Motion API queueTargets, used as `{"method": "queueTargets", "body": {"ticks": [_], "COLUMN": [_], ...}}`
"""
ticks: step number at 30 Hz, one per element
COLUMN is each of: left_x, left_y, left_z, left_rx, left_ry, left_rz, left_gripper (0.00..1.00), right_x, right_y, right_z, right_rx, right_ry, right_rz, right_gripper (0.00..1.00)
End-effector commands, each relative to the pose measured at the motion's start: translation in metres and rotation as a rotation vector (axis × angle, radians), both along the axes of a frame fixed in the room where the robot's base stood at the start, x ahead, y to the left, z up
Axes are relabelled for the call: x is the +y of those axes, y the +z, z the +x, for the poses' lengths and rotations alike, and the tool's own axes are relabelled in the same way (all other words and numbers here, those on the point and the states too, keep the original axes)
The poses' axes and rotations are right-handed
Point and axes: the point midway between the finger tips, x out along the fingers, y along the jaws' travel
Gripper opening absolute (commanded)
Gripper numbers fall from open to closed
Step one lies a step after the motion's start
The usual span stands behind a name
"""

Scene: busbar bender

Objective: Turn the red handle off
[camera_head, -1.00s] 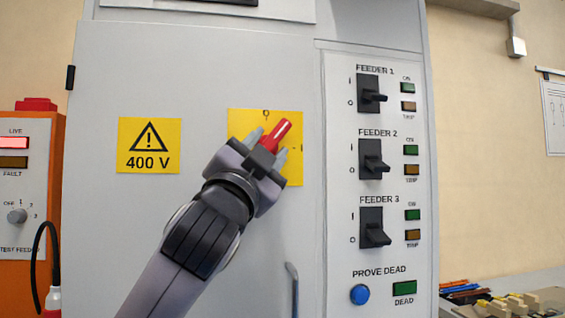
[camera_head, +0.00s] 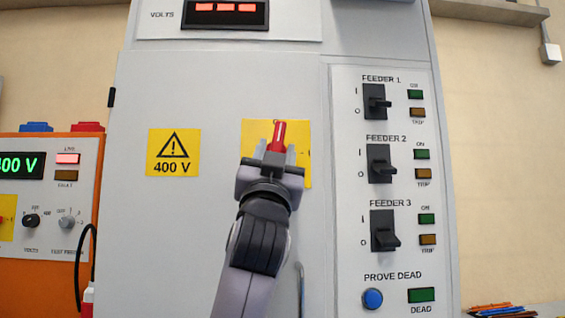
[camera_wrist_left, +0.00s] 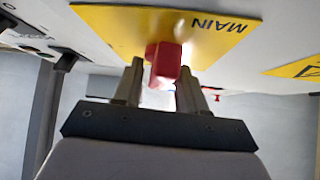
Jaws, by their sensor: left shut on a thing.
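The red handle (camera_head: 279,133) sits on a yellow plate (camera_head: 301,130) on the grey cabinet door. It stands nearly upright in the head view, its top end close to the plate's upper edge. My left gripper (camera_head: 275,155) reaches up from below with a finger on each side of the handle, shut on it. The left wrist view shows the red handle (camera_wrist_left: 163,62) between the two fingers (camera_wrist_left: 160,90), in front of the yellow plate marked MAIN (camera_wrist_left: 200,28). The gripper hides the handle's lower part and much of the plate. My right gripper is out of view.
A 400 V warning sign (camera_head: 173,153) is left of the handle. A panel with three black feeder switches (camera_head: 381,164) and a blue button (camera_head: 372,298) is to the right. An orange test unit (camera_head: 60,262) stands at the left. A door handle (camera_head: 300,285) is below.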

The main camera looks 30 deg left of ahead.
Motion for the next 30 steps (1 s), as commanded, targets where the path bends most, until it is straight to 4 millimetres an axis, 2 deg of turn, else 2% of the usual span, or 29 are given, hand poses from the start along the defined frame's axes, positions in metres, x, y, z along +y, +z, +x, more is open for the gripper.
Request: {"method": "queueTargets", "body": {"ticks": [12,29,30], "left_x": [0.0021,0.0031,0.0032], "left_y": [-0.0014,0.0004,0.0004], "left_z": [0.0002,-0.0007,-0.0008], "left_rx": [-0.093,-0.11,-0.11], "left_ry": [-0.003,-0.004,-0.004], "left_rz": [-0.14,-0.16,-0.16], "left_gripper": [0.0,0.0,0.47], "right_x": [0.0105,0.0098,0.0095], "right_y": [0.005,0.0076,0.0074], "right_z": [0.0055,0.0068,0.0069], "right_rx": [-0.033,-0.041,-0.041], "right_ry": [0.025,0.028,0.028], "right_rz": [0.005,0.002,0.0], "right_gripper": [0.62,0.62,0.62]}}
